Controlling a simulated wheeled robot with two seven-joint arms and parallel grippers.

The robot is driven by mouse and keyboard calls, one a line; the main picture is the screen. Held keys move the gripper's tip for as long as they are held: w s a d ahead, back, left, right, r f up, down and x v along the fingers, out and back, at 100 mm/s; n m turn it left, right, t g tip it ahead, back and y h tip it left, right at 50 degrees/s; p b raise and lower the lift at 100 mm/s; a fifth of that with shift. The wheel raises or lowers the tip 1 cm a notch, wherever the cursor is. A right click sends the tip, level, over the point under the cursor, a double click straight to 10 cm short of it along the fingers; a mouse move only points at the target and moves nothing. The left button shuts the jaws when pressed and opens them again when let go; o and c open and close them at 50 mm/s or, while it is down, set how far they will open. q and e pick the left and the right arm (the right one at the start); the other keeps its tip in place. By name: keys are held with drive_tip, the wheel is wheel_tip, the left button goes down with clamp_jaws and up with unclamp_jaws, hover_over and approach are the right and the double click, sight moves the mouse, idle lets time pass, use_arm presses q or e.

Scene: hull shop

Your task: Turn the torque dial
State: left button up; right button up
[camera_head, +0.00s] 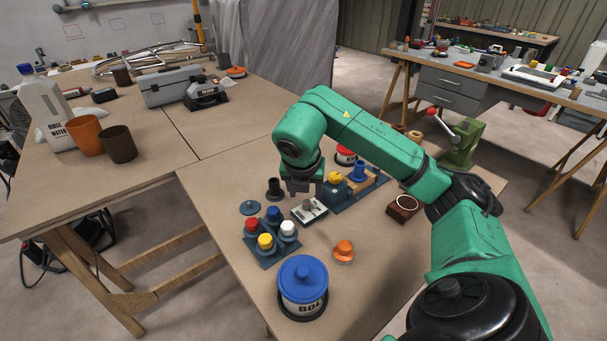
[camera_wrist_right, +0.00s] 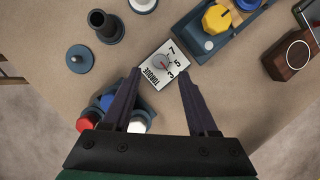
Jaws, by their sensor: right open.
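The torque dial (camera_head: 309,211) is a small white plate on the near table with a grey round knob. In the right wrist view the torque dial (camera_wrist_right: 153,75) shows the word TORQUE, the numbers 3, 5 and 7, and a thin red pointer; I cannot tell its exact setting. My right gripper (camera_head: 303,188) hangs above the plate. In the right wrist view the right gripper (camera_wrist_right: 160,73) is open and empty, its fingertips at either side of the dial plate in the picture, with the knob between and slightly beyond them. My left gripper is not in view.
Close around the dial stand a rack of coloured pegs (camera_head: 260,252), a dark hollow cylinder (camera_head: 274,189), a blue disc (camera_head: 250,208) and a blue base with a yellow knob (camera_head: 336,178). An orange knob (camera_head: 344,251) and blue-lidded tub (camera_head: 303,285) are nearer.

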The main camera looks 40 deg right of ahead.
drive_tip(key=p+v, duration=0.4)
drive_tip(key=v, duration=0.5)
